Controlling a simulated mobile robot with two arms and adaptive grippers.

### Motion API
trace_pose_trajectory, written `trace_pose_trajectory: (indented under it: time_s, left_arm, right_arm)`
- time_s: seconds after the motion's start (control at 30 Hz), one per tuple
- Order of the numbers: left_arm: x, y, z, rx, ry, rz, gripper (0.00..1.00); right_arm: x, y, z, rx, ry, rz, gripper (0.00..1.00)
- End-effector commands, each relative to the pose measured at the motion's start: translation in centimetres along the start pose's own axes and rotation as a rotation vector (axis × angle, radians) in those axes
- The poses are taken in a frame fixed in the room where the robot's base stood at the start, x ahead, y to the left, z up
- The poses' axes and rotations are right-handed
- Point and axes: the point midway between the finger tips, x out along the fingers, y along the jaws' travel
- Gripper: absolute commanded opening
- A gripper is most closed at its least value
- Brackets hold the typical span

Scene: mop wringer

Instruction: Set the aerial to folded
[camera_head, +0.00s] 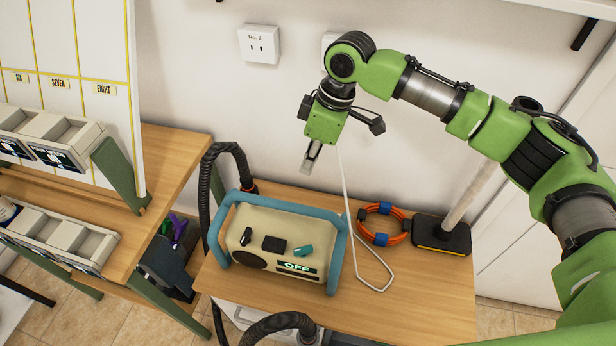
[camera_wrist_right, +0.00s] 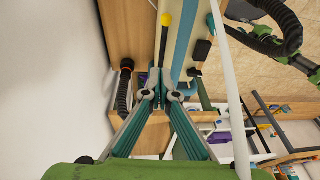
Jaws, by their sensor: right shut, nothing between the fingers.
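The radio is a beige box (camera_head: 262,237) in a blue tube frame (camera_head: 337,262), with a green-lit OFF label on its front. In the right wrist view a thin dark rod with a yellow tip (camera_wrist_right: 165,20), seemingly the aerial, runs alongside the blue tube (camera_wrist_right: 185,40). I cannot make it out in the head view. My right gripper (camera_head: 308,166) is shut and empty, above and behind the radio's right part, pointing down. Its fingertips (camera_wrist_right: 161,90) appear near the rod's lower end in the wrist view; I cannot tell whether they touch. My left gripper is out of view.
A white bent wire (camera_head: 346,200) rises right of the radio. An orange cable coil (camera_head: 383,238) and a black-based stand (camera_head: 441,236) lie further right. A black hose (camera_head: 208,190) arches at the left. The wooden bench (camera_head: 420,295) is clear at front right.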

Motion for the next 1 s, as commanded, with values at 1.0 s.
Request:
trace_pose_trajectory:
  time_s: [1.0]
  left_arm:
    - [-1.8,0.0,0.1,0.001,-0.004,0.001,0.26]
  right_arm:
    - [12.6,-0.6,1.3,-0.002,0.003,-0.001,0.00]
